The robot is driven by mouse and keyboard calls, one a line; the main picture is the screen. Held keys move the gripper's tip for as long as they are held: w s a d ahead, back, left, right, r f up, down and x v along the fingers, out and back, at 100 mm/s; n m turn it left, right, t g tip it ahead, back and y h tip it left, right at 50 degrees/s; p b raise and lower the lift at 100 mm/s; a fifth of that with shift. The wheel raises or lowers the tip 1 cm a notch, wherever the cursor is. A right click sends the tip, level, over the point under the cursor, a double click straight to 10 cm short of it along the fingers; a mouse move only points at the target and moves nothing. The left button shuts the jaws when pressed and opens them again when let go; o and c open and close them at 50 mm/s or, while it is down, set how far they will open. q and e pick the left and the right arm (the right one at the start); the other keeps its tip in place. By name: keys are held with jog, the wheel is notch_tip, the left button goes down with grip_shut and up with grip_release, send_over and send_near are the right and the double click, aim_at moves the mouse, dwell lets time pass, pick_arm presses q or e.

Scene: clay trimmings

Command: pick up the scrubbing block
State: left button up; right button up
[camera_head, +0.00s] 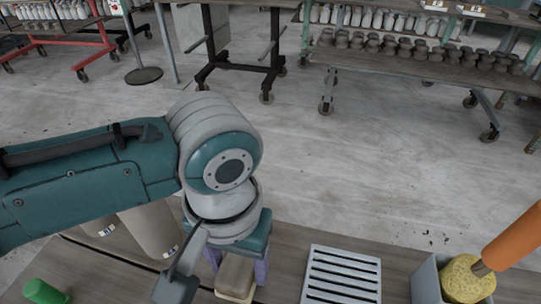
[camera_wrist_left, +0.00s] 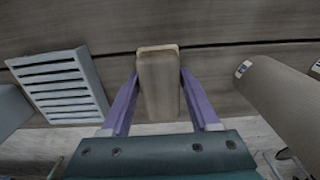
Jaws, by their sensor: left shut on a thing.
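The scrubbing block (camera_head: 235,274) is a wooden block with a paler layer along one edge. In the wrist view the block (camera_wrist_left: 159,88) stands between the two purple fingers of my left gripper (camera_wrist_left: 160,74). The left gripper (camera_head: 237,265) is shut on it, one finger along each side. In the head view, my wrist hides part of the block. I cannot tell whether the block touches the table. My right gripper is in neither view.
A grey slatted rack (camera_head: 341,278) lies right of the block on the wooden table. Beyond it stands a grey bin (camera_head: 426,281) with a yellow sponge (camera_head: 466,279) and an orange-handled tool (camera_head: 515,238). Beige cylinders (camera_head: 150,231) and a green object (camera_head: 44,292) are left.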

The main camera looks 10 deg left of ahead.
aim_at(238, 263)
pick_arm(q)
jog(key=shift+r, duration=0.1)
notch_tip(238, 263, up, 20)
jog(key=p, duration=0.6)
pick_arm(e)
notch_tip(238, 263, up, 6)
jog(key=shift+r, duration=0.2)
pick_arm(q)
jog(key=o, duration=0.9)
jog(key=c, duration=0.6)
jog(key=shift+c, duration=0.4)
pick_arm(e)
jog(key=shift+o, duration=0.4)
